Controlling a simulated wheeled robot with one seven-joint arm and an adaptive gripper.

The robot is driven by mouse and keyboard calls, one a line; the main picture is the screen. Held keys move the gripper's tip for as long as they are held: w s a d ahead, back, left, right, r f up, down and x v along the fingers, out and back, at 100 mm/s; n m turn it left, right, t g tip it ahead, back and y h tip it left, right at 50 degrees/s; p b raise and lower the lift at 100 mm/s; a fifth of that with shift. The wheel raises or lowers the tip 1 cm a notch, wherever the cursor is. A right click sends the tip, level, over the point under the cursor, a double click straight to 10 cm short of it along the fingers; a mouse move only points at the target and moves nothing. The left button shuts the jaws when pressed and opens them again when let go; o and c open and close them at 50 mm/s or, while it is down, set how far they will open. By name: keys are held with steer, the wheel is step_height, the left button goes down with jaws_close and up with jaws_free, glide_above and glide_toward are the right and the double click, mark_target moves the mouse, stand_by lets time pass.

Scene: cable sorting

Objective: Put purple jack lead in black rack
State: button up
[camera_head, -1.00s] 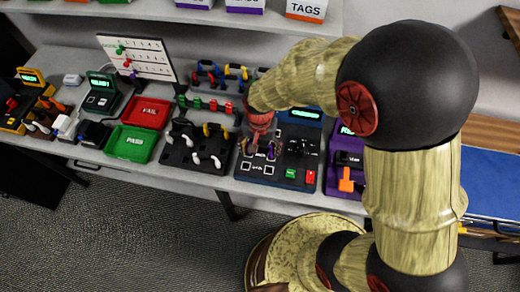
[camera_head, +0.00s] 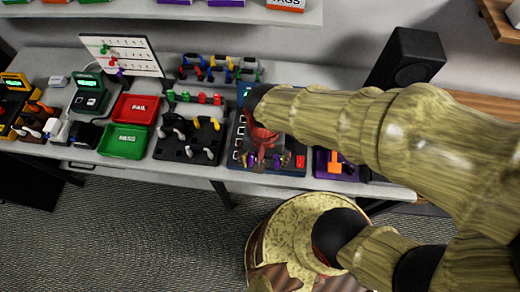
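My gripper (camera_head: 263,150), dark red at its fingers, points down over the dark blue station (camera_head: 237,150) at the middle of the bench. Small purple pieces (camera_head: 249,160) show beside and below its fingers; they look like the purple jack lead, but the fingers and arm cover much of it. I cannot tell whether the fingers touch it. A black rack (camera_head: 186,151) with white, black and yellow-ended leads lies just left of the station. Another dark rack (camera_head: 218,75) with blue, yellow, red and green leads stands behind it.
A green PASS tray (camera_head: 123,141) and a red FAIL tray (camera_head: 135,108) are at left. A white board (camera_head: 121,56) stands behind them. A purple station (camera_head: 322,163) with an orange part is at right. A black speaker-like box (camera_head: 408,58) stands at the back right.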

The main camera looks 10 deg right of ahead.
mark_target(264, 158)
steer(key=shift+s+r+p, duration=0.2)
steer(key=shift+r+p, duration=0.1)
steer(key=shift+r, duration=0.15)
steer(key=shift+r+p, duration=1.05)
steer(key=shift+r, duration=0.05)
